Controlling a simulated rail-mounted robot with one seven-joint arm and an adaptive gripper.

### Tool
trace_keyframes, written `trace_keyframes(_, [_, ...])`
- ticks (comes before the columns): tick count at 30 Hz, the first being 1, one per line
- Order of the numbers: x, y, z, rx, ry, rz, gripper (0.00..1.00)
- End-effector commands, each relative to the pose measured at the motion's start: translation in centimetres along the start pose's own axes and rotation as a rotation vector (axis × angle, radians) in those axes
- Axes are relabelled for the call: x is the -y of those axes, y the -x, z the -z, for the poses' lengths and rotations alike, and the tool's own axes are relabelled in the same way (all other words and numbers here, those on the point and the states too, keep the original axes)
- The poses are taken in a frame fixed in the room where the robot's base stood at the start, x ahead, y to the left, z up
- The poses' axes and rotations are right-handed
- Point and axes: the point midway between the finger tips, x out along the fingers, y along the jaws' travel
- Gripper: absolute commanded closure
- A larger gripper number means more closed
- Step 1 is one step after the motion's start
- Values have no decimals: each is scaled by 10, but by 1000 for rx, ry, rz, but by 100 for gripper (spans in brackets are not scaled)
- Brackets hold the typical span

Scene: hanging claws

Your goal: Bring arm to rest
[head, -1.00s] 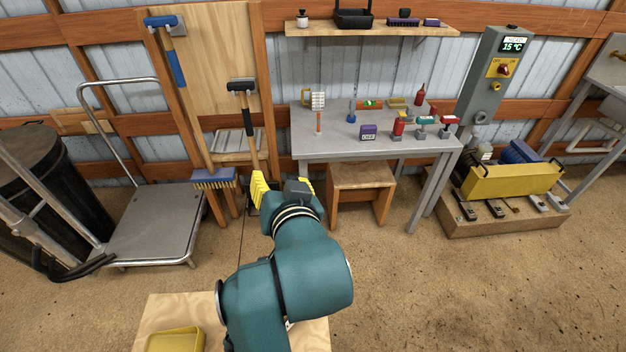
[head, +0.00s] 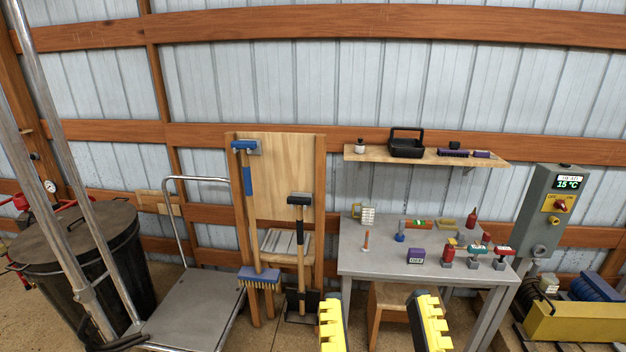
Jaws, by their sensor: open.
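My gripper (head: 383,322) shows at the bottom edge of the head view. Its two yellow and black fingers stand apart with nothing between them. The fingers are in front of the wooden stool (head: 398,296) and below the front edge of the grey table (head: 385,262). The rest of my arm is out of view below the frame.
Several small tools and a purple box (head: 416,254) are on the table. A flat cart (head: 195,312) and a dark bin (head: 85,265) stand farther left. A control box (head: 550,212) stands right.

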Motion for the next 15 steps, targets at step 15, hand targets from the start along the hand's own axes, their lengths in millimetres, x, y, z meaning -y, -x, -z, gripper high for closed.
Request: trace_keyframes(15, [0,-92,243,0,-8,-1,39])
